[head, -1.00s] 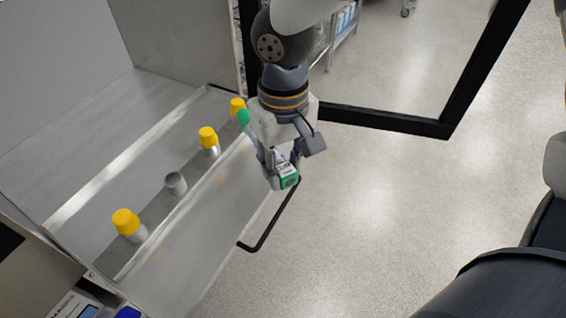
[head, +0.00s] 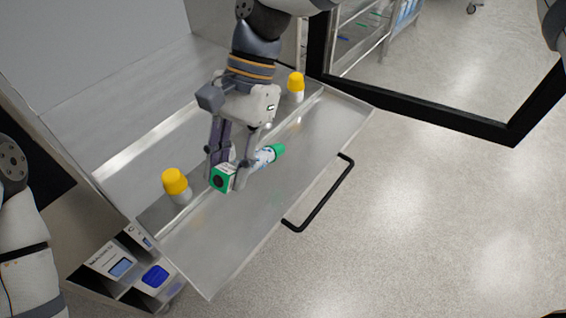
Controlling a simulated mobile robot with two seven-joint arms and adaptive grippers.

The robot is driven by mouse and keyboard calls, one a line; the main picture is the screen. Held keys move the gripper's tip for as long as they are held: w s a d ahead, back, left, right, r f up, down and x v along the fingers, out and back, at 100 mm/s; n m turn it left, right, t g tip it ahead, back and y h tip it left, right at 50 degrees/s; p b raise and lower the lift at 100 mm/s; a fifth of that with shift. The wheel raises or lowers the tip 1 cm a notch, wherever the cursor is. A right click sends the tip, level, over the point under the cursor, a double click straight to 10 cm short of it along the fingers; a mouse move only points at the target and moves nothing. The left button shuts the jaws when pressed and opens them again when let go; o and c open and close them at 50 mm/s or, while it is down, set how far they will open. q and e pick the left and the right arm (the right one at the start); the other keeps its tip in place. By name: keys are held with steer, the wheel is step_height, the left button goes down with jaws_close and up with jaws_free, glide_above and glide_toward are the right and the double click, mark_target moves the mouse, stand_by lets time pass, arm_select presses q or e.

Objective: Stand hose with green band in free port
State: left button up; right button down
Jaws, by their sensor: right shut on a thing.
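My right gripper (head: 229,178) points down over the row of ports and is shut on the hose with the green band. The hose (head: 264,157) is white and lies tilted, close to horizontal, across the fingers. Its green end (head: 277,150) sticks out to the right, and a green square face with a dark round centre shows at the fingertips. A yellow-capped hose (head: 175,182) stands upright left of the gripper, and another yellow-capped hose (head: 296,82) stands behind it to the right. The free port is hidden behind my gripper. My left gripper is out of view.
A metal shelf (head: 270,215) with a bright front strip carries the ports; a black handle (head: 325,195) sticks out at its front. A small panel with blue screens (head: 155,275) sits lower left. A black-framed opening (head: 440,118) is at the back right; open floor lies right.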

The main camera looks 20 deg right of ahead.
steer(key=w+a+r+m+t+y+b, duration=0.2)
steer(key=w+a+r+m+t+y, duration=0.45)
steer(key=m, duration=0.55)
steer(key=w+d+r+m+t+b, duration=0.3)
steer(key=w+d+r+m+t, duration=0.45)
steer(key=t, duration=0.45)
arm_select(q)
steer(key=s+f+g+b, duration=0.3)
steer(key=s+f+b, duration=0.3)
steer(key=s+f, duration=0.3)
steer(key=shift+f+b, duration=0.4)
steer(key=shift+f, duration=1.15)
arm_select(e)
step_height(320, 180, down, 12)
steer(key=shift+w+a+r, duration=0.25)
steer(key=shift+w+a, duration=0.1)
steer(key=shift+a, duration=0.1)
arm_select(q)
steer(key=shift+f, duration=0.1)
arm_select(e)
steer(key=shift+f, duration=0.2)
arm_select(q)
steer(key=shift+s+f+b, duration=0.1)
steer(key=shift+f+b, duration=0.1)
steer(key=shift+b, duration=0.15)
arm_select(e)
steer(key=shift+f, duration=0.3)
